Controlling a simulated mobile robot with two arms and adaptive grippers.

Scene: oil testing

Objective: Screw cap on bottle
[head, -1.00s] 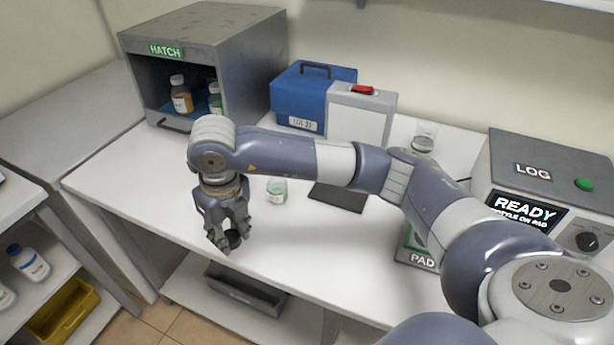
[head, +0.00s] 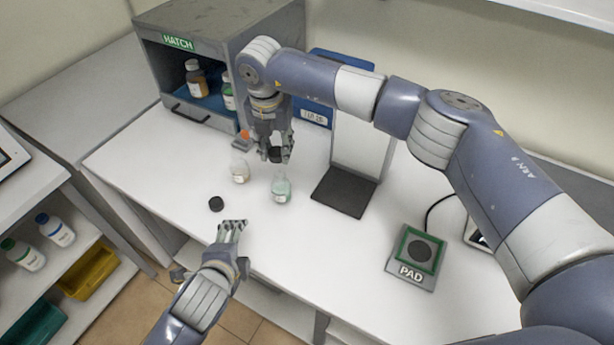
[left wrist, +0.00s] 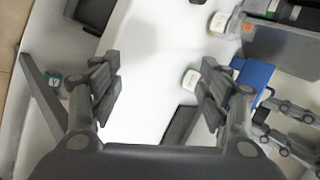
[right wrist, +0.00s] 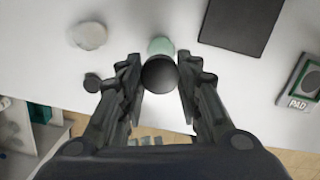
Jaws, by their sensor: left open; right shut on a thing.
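My right gripper (head: 275,157) is shut on a black cap (head: 277,154) and holds it above a clear bottle with pale green liquid (head: 281,188). In the right wrist view the cap (right wrist: 159,73) hides part of the bottle (right wrist: 160,46); a gap shows between them in the head view. A second open bottle with pale contents (head: 239,172) stands to the left. A loose black cap (head: 216,203) lies on the table near the front edge. My left gripper (head: 232,224) is open and empty, low near that edge, close to the loose cap.
A hatch box (head: 181,65) with bottles inside stands at the back left. A black plate (head: 344,192) with a white upright panel is right of the green bottle. A pad (head: 413,262) sits at the right. The table's front middle is clear.

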